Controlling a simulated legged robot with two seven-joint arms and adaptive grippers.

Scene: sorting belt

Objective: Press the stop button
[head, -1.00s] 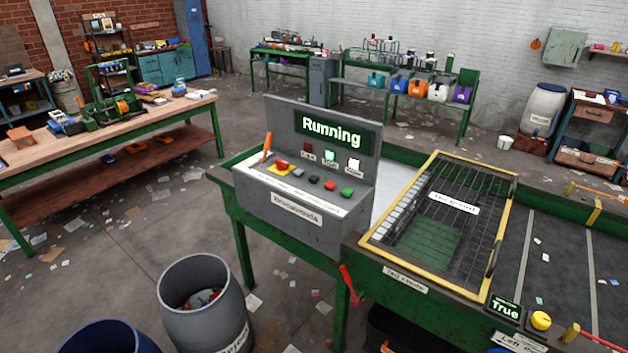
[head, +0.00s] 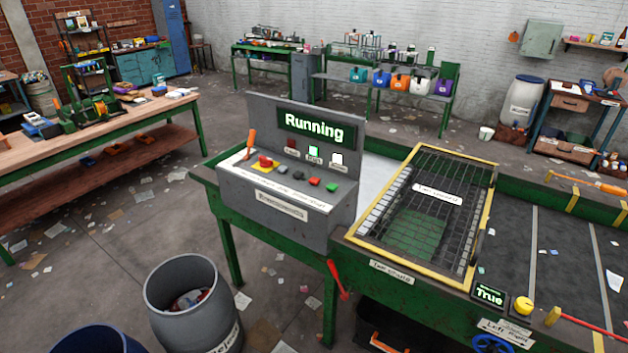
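A grey control panel (head: 290,208) stands at the left end of the green belt table. Its screen (head: 312,127) reads "Running". On its sloped face a red mushroom button (head: 265,161) sits on a yellow plate. To its right is a row with a grey and a dark button, a flat red button (head: 314,182) and a green button (head: 333,187). An orange-handled lever (head: 250,145) stands at the left. The labels under the buttons are too small to read. Neither of my grippers is in view.
A yellow-framed mesh guard (head: 421,272) covers the table right of the panel. Beyond it lies the dark belt (head: 560,262), with a yellow knob (head: 523,306) in front. A grey barrel (head: 190,300) stands on the floor before the panel. A wooden workbench (head: 110,135) is at left.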

